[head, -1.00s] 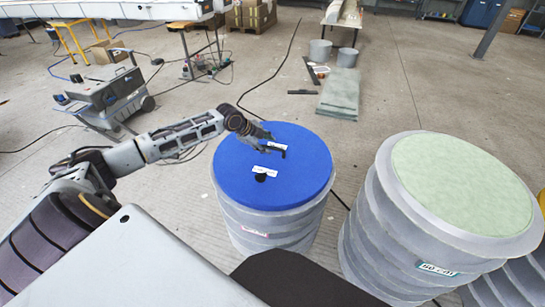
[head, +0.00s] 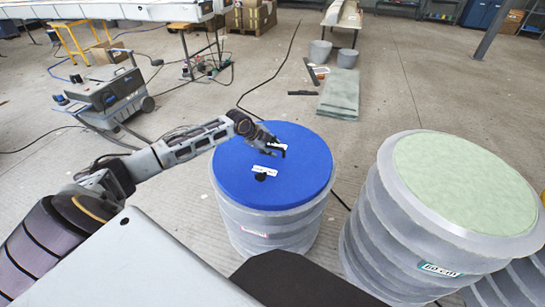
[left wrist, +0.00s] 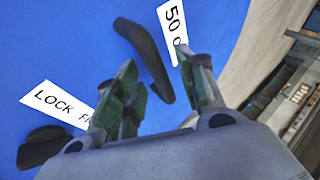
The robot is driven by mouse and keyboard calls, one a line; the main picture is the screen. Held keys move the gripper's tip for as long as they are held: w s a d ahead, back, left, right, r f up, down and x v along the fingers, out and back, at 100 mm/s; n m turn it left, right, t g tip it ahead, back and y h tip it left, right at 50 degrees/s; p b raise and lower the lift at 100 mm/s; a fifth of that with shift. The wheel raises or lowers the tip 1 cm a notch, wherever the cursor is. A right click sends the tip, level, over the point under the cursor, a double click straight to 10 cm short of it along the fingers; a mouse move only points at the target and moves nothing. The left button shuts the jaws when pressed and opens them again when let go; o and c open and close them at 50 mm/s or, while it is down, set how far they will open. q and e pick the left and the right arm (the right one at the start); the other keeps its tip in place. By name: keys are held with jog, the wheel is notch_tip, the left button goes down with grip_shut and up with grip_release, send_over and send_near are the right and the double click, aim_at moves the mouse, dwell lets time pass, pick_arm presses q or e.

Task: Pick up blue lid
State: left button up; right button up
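The blue lid (head: 300,175) lies flat on top of a grey ribbed drum (head: 270,230). White labels and dark handles are on it; one label in the left wrist view begins "LOCK". My left gripper (head: 276,150) is over the far-middle part of the lid. In the left wrist view, its two green-padded fingers (left wrist: 157,62) are apart, with a black curved handle (left wrist: 152,62) showing in the gap between them. I cannot tell how far above the handle the fingertips are. Another dark fitting (left wrist: 42,145) shows at lower left. My right gripper is not in view.
A larger grey ribbed drum (head: 400,235) with a pale green top stands to the right, close to the lidded drum. A grey wheeled machine (head: 105,92) stands at the back left. Dark cables cross the floor. The floor behind the drums is mostly open.

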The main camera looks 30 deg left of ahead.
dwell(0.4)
pick_arm(q)
grip_shut()
dwell(0.4)
jog(key=shift+r, duration=0.1)
